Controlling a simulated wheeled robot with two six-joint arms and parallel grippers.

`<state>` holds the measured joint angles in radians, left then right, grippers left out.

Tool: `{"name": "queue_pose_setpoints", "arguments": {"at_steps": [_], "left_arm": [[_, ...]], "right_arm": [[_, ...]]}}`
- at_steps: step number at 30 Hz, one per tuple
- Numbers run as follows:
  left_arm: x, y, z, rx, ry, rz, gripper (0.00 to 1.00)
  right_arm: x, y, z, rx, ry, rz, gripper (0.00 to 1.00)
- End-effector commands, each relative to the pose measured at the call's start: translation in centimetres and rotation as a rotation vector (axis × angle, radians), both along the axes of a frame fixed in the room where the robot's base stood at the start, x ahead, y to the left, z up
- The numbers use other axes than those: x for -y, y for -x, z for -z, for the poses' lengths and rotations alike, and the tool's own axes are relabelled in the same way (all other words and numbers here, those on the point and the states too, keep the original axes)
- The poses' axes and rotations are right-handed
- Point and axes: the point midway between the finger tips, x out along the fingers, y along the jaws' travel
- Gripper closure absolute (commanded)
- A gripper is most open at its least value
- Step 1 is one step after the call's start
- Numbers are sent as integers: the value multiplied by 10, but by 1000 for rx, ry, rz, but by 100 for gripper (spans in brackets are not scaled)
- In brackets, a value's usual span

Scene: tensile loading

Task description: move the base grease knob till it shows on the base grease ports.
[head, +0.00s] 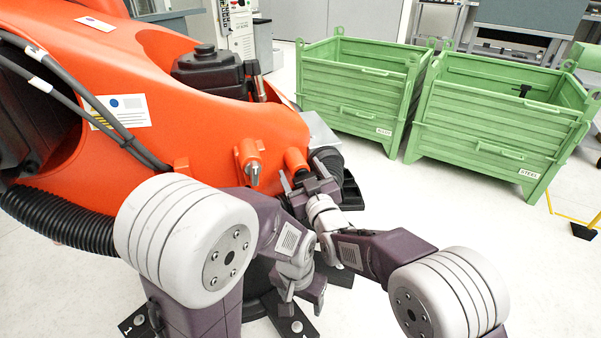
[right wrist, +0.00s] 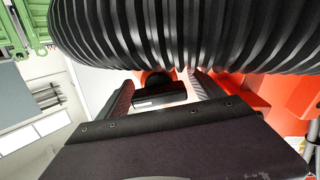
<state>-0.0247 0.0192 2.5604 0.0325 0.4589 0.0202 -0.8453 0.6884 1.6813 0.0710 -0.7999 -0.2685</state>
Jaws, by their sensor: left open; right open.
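The orange robot base carries two short orange stubs in the head view. One stub (head: 249,162) has a metal tip. The other stub (head: 296,159) is right beside my right gripper (head: 304,180). I cannot read any marking that names the base grease knob or ports. In the right wrist view, a dark rounded piece (right wrist: 158,77) shows against the orange surface, between the open fingers of my right gripper (right wrist: 163,90); I cannot tell whether they touch it. My left gripper (head: 301,303) is open and empty, low in front of the base, pointing down.
A black ribbed hose (right wrist: 190,35) crosses close above the right gripper in the wrist view. Two green metal crates (head: 355,85) (head: 500,120) stand on the floor behind. Black cables (head: 90,105) run along the orange arm.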

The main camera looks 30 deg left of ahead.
Motion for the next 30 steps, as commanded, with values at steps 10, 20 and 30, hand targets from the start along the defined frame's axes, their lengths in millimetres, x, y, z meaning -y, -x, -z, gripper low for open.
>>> {"name": "queue_pose_setpoints", "arguments": {"at_steps": [10, 20, 30], "left_arm": [[0, 0, 2, 1, 0, 0, 33], [0, 0, 0, 1, 0, 0, 33], [0, 0, -10, 1, 0, 0, 33]], "right_arm": [[-3, -4, -1, 0, 0, 0, 29], [-3, -3, -2, -24, -23, 0, 86], [-2, -5, -2, -326, -320, 0, 86]]}}
